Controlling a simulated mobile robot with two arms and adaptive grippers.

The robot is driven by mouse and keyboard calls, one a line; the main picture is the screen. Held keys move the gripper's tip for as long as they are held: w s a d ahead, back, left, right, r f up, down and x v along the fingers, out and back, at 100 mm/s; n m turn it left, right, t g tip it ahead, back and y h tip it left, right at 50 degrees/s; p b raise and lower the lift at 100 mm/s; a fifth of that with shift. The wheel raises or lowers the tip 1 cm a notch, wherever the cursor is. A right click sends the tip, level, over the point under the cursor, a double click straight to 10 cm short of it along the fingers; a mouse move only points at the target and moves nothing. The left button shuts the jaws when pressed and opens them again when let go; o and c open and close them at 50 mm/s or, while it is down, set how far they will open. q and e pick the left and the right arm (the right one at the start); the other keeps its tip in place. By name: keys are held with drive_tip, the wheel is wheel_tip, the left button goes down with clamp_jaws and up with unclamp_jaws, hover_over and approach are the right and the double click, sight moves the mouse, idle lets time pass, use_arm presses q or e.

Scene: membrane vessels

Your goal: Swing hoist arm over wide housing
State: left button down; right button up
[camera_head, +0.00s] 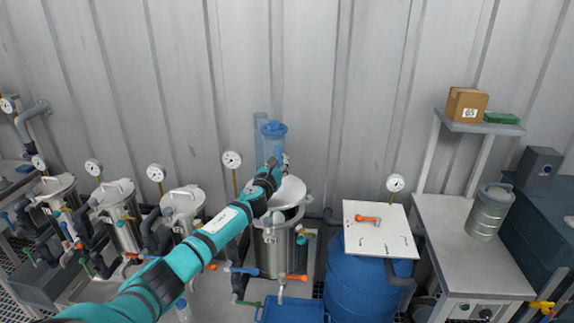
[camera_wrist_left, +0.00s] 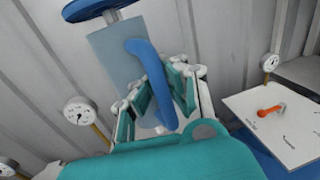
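A wide steel housing (camera_head: 272,257) stands at the centre of the head view, with a pale round lid (camera_head: 291,190) at its top. Behind it rises a translucent blue upright part with a blue round cap (camera_head: 273,128); I cannot tell which part is the hoist arm. In the left wrist view a blue disc (camera_wrist_left: 88,9) sits above a translucent panel. A curved blue handle (camera_wrist_left: 151,78) crosses in front of the panel. My left gripper (camera_head: 270,176) reaches over the housing. Its fingers (camera_wrist_left: 160,92) flank the handle; whether they press on it is unclear. My right gripper is not in view.
Narrower steel housings (camera_head: 121,222) with gauges and pipes stand to the left. A blue drum (camera_head: 358,280) under a white panel (camera_head: 380,230) stands to the right, before a grey bench (camera_head: 455,245) with a steel canister (camera_head: 488,212). A blue tray (camera_head: 290,312) lies in front.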

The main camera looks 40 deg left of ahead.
use_arm(q)
drive_tip(key=shift+s+f+h, duration=0.2)
drive_tip(key=shift+f+h, duration=0.1)
drive_tip(key=shift+f+m, duration=0.2)
drive_tip(key=shift+m, duration=0.1)
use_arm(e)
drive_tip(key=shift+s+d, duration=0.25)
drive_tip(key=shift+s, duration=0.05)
use_arm(q)
drive_tip(key=c, duration=1.4)
unclamp_jaws()
drive_tip(key=shift+s+a+r, duration=0.25)
drive_tip(key=shift+s+r, duration=0.15)
drive_tip(key=shift+s, duration=0.15)
drive_tip(key=shift+o, duration=0.6)
drive_tip(key=shift+r, duration=0.1)
drive_tip(key=v, duration=1.2)
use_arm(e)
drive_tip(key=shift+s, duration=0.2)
use_arm(q)
drive_tip(key=shift+w+a, duration=0.1)
drive_tip(key=shift+a, duration=0.05)
